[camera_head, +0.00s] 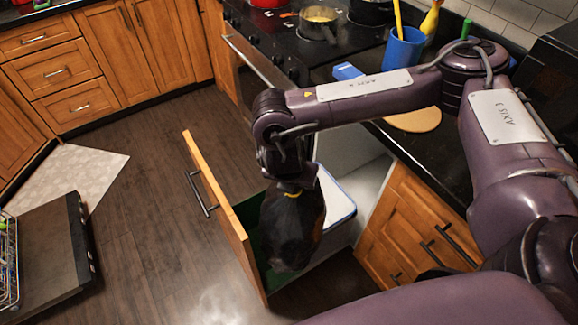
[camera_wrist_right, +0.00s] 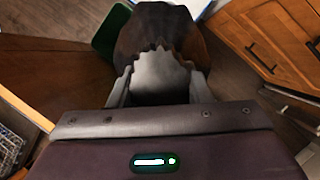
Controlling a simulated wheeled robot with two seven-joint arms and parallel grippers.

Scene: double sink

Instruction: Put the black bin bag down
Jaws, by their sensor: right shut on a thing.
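The black bin bag (camera_head: 287,228) hangs upright below my right gripper (camera_head: 290,186), with a bit of yellow at its top. The gripper is shut on the top of the bag. The bag is over the pulled-out bin drawer (camera_head: 226,222), between its wooden front and a white bin; I cannot tell whether it touches anything below. In the right wrist view the bag (camera_wrist_right: 155,30) fills the space beyond the fingers (camera_wrist_right: 158,88). My left gripper is not in view.
A green bin (camera_head: 252,212) and a white bin (camera_head: 335,195) are in the drawer. An open dishwasher door (camera_head: 50,250) is at the left. The stove (camera_head: 300,35) and counter (camera_head: 440,150) are behind. The wooden floor (camera_head: 150,210) left of the drawer is clear.

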